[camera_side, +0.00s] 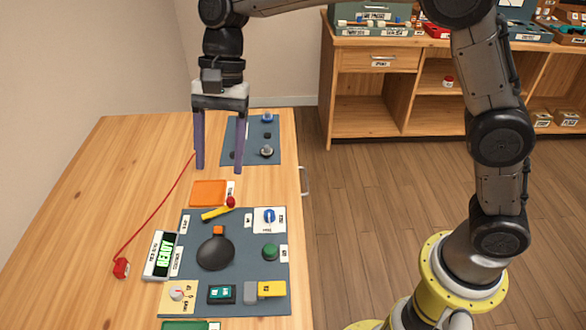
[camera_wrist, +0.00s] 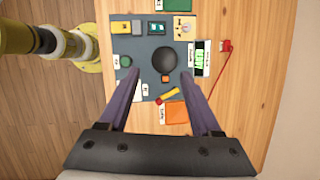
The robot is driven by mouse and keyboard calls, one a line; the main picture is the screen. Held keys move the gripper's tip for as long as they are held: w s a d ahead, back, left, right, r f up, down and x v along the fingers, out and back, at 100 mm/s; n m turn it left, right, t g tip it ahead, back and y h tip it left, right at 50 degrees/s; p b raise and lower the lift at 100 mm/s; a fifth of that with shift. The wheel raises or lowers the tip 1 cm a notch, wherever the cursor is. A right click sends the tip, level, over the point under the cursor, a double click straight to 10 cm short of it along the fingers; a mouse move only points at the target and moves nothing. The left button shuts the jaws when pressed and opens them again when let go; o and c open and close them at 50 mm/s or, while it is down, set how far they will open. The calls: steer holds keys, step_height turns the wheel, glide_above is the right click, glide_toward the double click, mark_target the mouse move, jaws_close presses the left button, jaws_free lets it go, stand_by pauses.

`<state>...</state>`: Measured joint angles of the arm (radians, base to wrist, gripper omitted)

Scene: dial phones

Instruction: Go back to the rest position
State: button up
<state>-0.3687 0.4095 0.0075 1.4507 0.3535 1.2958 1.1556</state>
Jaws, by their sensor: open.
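My gripper (camera_side: 219,168) hangs above the wooden table, fingers pointing down and spread apart with nothing between them. In the wrist view the two purple fingers (camera_wrist: 160,80) frame the grey panel from the near side. The grey panel (camera_side: 195,275) lies on the table and carries a black round knob with an orange end (camera_side: 215,252), a yellow lever with a red ball (camera_side: 218,211), a blue knob (camera_side: 269,216), a green button (camera_side: 270,252) and a display reading READY (camera_side: 163,255). The gripper is clear of these parts.
A second grey panel with knobs (camera_side: 265,137) lies behind the gripper. An orange square (camera_side: 208,193) lies between the panels. A red cord runs to a red plug (camera_side: 121,267) at left. A wooden shelf (camera_side: 375,85) stands beyond the table. The table's left side is mostly bare.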

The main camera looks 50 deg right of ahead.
steer(key=s+d+r+n+t+h, duration=0.1)
steer(key=s+d+r+t, duration=0.1)
steer(key=s+d+r, duration=0.5)
steer(key=s+d+r+n+t, duration=0.1)
steer(key=s+d+r+t, duration=0.15)
steer(key=s+d, duration=0.4)
steer(key=s+d+f+n+t+h, duration=0.2)
steer(key=s+d+f+n, duration=0.6)
steer(key=s+d, duration=0.2)
steer(key=shift+s+f+h, duration=0.15)
steer(key=shift+f+h, duration=0.1)
steer(key=shift+h, duration=0.05)
steer(key=shift+t, duration=0.25)
steer(key=shift+c, duration=0.2)
stand_by(1.6)
